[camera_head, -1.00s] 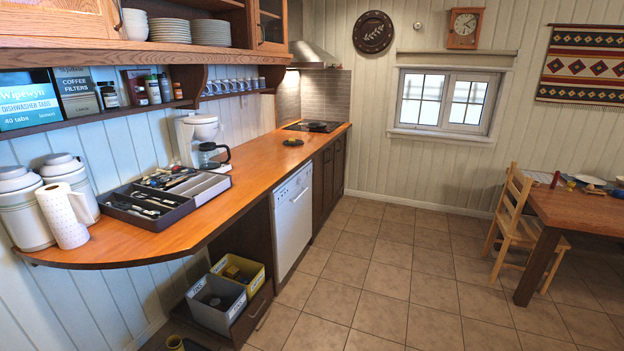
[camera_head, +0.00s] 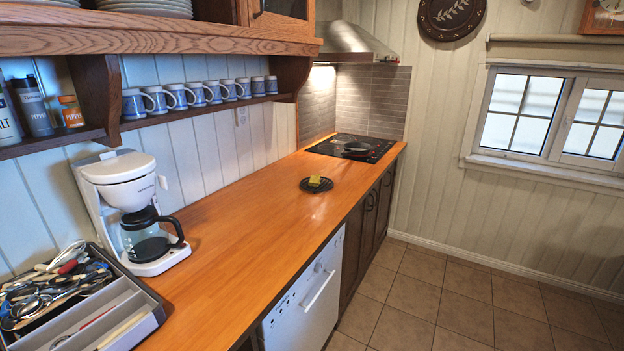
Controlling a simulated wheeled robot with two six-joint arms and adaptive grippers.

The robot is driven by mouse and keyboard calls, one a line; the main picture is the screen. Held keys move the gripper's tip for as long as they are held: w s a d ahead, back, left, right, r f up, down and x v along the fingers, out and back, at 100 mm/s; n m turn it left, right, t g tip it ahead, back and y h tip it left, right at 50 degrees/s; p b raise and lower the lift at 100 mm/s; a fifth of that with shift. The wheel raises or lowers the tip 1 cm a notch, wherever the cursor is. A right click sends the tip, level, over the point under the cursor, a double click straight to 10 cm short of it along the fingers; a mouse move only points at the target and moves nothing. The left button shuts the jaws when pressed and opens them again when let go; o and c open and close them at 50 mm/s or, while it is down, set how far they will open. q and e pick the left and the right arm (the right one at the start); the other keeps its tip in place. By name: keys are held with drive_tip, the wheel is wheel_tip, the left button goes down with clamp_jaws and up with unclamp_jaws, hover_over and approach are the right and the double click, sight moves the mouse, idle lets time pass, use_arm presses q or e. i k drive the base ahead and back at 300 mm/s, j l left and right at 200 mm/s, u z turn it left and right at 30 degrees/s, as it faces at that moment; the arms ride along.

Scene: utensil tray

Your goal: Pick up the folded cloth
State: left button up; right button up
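No folded cloth can be made out in the head view. A small yellow item (camera_head: 315,179) sits on a round black trivet (camera_head: 316,185) on the wooden counter (camera_head: 232,222); it is too small to tell what it is. Neither of my grippers shows in the view.
A utensil tray (camera_head: 140,322) with cutlery stands at the counter's lower left, a white coffee maker (camera_head: 118,185) behind it. A dark hob (camera_head: 352,147) is at the far end. Mugs (camera_head: 179,97) line a shelf above. The middle counter and the tiled floor (camera_head: 445,290) are clear.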

sight(315, 181)
drive_tip(key=i+l, duration=0.25)
drive_tip(key=i+l+u, duration=0.1)
drive_tip(key=i+l, duration=0.2)
drive_tip(key=l, duration=0.15)
drive_tip(key=i+l, duration=0.25)
drive_tip(key=i+l+u, duration=0.1)
drive_tip(key=i+l, duration=0.15)
drive_tip(key=l, duration=0.2)
drive_tip(key=i+l, duration=0.45)
drive_tip(key=l, duration=0.3)
drive_tip(key=i+l+u, duration=0.1)
drive_tip(key=i+l, duration=0.15)
drive_tip(key=l, duration=0.15)
drive_tip(key=i+l, duration=0.25)
drive_tip(key=l, duration=0.15)
drive_tip(key=j+u, duration=0.05)
